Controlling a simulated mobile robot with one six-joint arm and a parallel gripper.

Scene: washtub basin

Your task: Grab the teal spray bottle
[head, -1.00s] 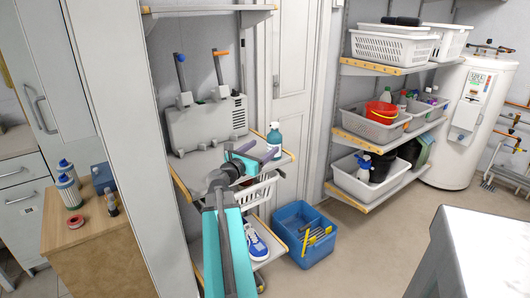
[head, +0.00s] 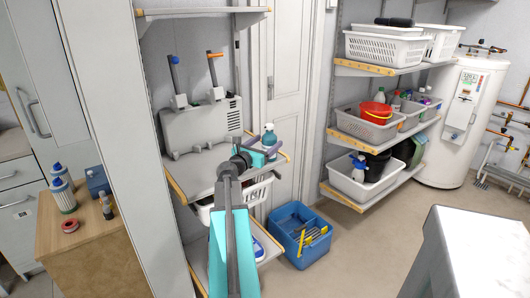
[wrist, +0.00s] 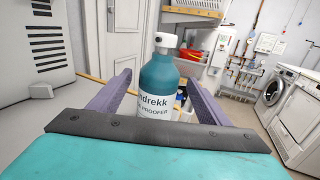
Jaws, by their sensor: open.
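The teal spray bottle (wrist: 157,82) has a white nozzle and a white label, and stands upright. In the wrist view it is between the two purple fingers of my gripper (wrist: 153,92), which are spread with gaps visible on both sides at the upper part. In the head view the bottle (head: 269,136) stands on the grey shelf (head: 205,180), near its right end, partly hidden behind my gripper (head: 262,154). The bottle's base is hidden by my gripper's body in the wrist view.
A grey boxy appliance (head: 203,120) stands on the same shelf to the left. A white basket (head: 258,192) is below the shelf. A blue crate (head: 296,249) with tools stands on the floor. Wall shelves with bins (head: 352,190) are at the right.

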